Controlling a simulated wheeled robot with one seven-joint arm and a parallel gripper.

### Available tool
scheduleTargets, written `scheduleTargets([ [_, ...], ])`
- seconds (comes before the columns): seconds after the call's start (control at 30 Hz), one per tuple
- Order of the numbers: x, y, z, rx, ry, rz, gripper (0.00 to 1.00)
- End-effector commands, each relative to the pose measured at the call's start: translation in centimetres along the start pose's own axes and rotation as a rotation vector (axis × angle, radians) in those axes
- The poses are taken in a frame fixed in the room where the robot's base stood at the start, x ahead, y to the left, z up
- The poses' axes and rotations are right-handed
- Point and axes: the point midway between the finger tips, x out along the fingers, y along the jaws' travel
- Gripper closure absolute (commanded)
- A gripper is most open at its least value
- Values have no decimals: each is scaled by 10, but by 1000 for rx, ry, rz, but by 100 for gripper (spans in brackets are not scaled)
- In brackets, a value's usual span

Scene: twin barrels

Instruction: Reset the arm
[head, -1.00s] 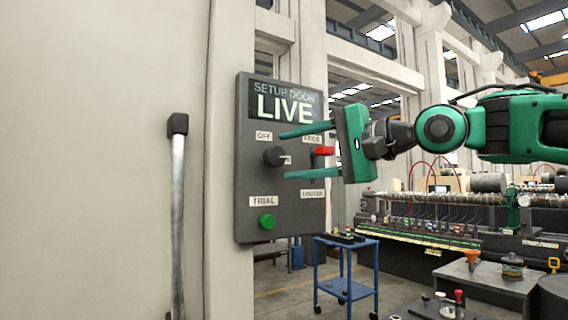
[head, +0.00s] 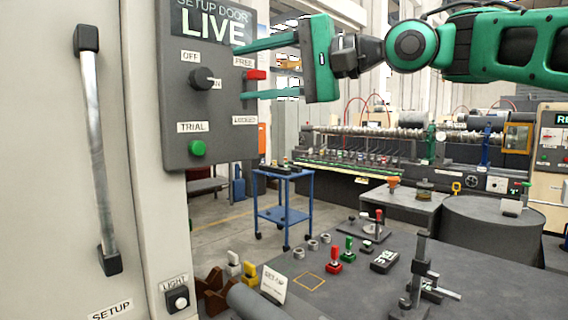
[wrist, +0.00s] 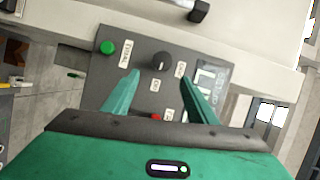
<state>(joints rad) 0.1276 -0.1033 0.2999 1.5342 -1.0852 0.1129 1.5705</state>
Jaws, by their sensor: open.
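My gripper (head: 240,73) is open and empty, its two green fingers spread one above the other in front of the dark control panel (head: 180,110). The panel's display reads "SETUP DOOR LIVE". A black knob (head: 202,79) sits left of the fingertips, with a red button (head: 255,76) showing between the fingers and a green button (head: 197,149) below by the "TRIAL" label. In the wrist view the fingers (wrist: 160,88) point at the panel, with the knob (wrist: 161,62) beyond and between them. Nothing is held; I cannot tell the exact gap to the panel.
A door handle (head: 97,150) stands on the pale wall at the left, above a light switch (head: 178,299). A grey table (head: 340,300) with small tools is below right. A blue cart (head: 284,213) and a long machine (head: 360,150) stand behind. Open floor shows around the cart.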

Motion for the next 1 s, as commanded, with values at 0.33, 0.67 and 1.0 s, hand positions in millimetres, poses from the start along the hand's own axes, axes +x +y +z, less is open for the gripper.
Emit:
scheduleTargets([
  [0.33, -56, 110, -80, -113, 262, 277, 48],
  [0.67, -197, 266, -127, -167, 460, 731, 48],
  [1.0, -358, 408, -73, -64, 437, 1164, 48],
])
